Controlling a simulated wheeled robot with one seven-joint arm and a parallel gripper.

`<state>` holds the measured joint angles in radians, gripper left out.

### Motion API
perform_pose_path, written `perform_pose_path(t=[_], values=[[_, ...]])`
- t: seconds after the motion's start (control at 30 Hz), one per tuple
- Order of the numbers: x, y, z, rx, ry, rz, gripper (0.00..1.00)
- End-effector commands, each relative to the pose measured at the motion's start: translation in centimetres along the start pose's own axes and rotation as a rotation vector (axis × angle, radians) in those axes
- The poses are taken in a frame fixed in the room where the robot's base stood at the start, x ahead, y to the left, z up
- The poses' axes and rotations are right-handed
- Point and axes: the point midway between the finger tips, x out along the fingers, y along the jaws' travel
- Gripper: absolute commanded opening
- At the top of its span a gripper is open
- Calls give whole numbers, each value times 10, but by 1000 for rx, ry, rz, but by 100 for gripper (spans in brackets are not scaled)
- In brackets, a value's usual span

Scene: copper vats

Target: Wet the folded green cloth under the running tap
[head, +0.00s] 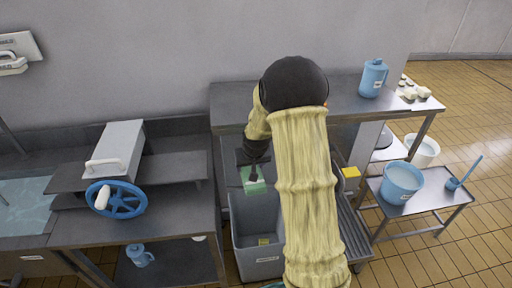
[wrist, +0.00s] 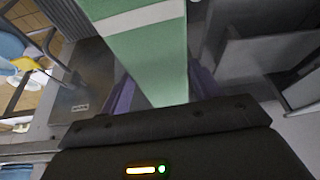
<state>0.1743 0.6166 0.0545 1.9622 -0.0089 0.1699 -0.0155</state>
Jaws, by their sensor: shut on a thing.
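My gripper (head: 252,172) is shut on the green cloth (head: 254,187), which hangs below it over a grey bin in the head view. In the wrist view the green cloth (wrist: 150,65), with a pale band across it, stands between my gripper's purple fingers (wrist: 163,88). My arm hides part of the bench behind. I cannot make out a running tap in either view. A basin of water (head: 25,207) is at the far left of the head view.
The grey bin (head: 242,222) stands below my gripper. To the right are a blue bucket (head: 401,190) on a low table, a white bucket (head: 432,148) and a blue jug (head: 373,80) on the back table.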

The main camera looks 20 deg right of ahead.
Motion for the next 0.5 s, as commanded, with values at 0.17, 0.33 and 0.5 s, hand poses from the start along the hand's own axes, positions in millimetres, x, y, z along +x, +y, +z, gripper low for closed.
perform_pose_path(t=[0.17, 0.33, 0.5], values=[[64, -18, 53, -28, -16, -11, 34], [115, -36, 115, -63, -19, -19, 34], [145, -45, 171, -94, -14, -21, 34]])
